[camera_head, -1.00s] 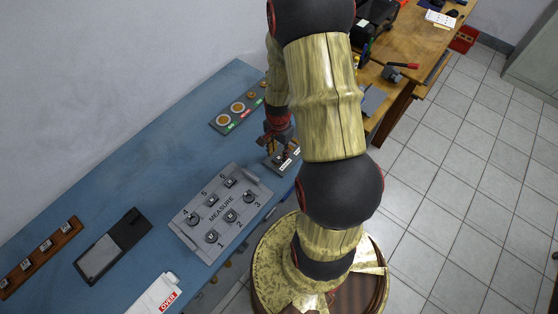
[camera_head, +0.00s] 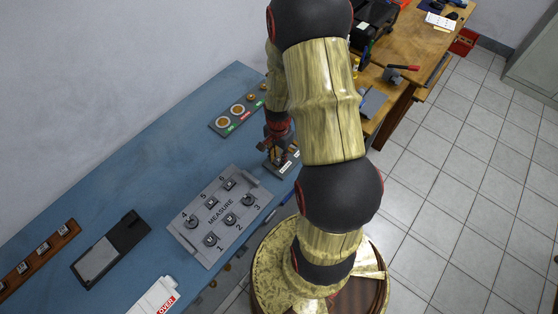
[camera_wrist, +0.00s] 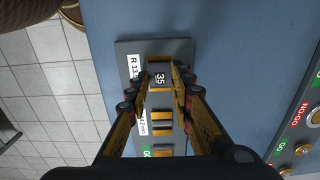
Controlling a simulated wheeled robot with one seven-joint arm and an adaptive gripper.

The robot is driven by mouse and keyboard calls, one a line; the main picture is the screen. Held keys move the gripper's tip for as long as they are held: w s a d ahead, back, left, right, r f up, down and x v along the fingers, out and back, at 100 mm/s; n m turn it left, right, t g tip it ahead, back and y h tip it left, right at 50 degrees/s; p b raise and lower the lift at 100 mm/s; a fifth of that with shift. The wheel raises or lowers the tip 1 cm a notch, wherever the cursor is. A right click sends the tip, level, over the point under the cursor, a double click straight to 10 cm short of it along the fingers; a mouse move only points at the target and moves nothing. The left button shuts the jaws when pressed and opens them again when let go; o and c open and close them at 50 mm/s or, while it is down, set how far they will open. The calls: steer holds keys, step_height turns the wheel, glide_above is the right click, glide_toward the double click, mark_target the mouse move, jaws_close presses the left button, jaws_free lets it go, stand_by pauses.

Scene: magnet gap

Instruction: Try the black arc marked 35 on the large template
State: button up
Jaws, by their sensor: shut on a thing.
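My gripper (camera_wrist: 161,72) is closed on the piece marked 35 (camera_wrist: 160,80), with one finger on each side of it. Its dark face with the white number points up at the wrist camera. Beneath and around it lies a grey plate (camera_wrist: 181,48) with white labels, one reading R 13 and more, and several brass-coloured bars (camera_wrist: 161,116). I cannot tell whether the piece touches the plate or is held just above it. In the head view my gripper (camera_head: 279,153) is low over this plate (camera_head: 289,165) at the bench's right edge, and the piece is hidden.
A grey MEASURE board (camera_head: 184,235) with numbered places and several arcs stands left of my gripper. A GO/NO-GO tray (camera_head: 222,128) with round discs lies behind. A black-and-grey device (camera_head: 112,247), a wooden rack (camera_head: 42,250) and an OVER tray (camera_head: 152,298) are further left. Bare blue bench lies between.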

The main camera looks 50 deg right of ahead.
jaws_close()
steer(key=shift+r+p, duration=1.9)
steer(key=shift+r, duration=0.65)
steer(key=shift+d, duration=0.1)
